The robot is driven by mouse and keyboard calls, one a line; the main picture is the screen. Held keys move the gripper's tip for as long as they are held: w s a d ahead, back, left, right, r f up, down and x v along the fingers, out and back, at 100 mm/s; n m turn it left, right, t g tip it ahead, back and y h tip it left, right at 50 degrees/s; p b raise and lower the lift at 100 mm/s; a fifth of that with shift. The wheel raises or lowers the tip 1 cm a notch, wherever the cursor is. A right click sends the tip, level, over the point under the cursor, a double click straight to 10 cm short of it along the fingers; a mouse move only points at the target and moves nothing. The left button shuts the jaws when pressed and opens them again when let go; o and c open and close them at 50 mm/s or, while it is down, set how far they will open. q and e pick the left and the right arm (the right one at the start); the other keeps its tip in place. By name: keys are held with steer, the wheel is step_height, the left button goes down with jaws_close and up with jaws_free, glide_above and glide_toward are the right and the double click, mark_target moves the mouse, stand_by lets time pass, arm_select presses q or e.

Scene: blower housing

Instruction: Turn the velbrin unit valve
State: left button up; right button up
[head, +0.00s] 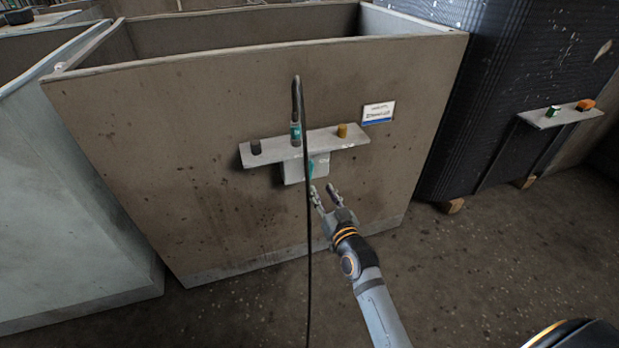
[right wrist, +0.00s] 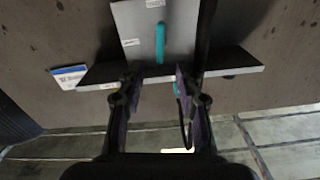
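A pale box (head: 306,169) with a teal handle (head: 311,168) is mounted under a small grey shelf on the front of a brown tank. In the right wrist view the teal handle (right wrist: 160,43) is a straight bar on the grey box face (right wrist: 184,30), lined up along the picture's height. My right gripper (head: 323,196) is open and empty, just below and right of the box in the head view. In the right wrist view its fingers (right wrist: 158,76) are spread, with the handle ahead between them and apart from both. My left gripper is not in view.
The shelf (head: 325,141) carries a black knob (head: 255,147), a teal connector (head: 296,134) and a brass-coloured knob (head: 342,130). A dark cable (head: 308,250) hangs down past the box. A white-and-blue label (head: 378,113) is on the brown tank (head: 180,150). A black ribbed tank (head: 500,90) stands right.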

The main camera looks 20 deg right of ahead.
mark_target(312, 172)
steer(key=w, duration=0.9)
steer(key=shift+a, duration=0.15)
jaws_close()
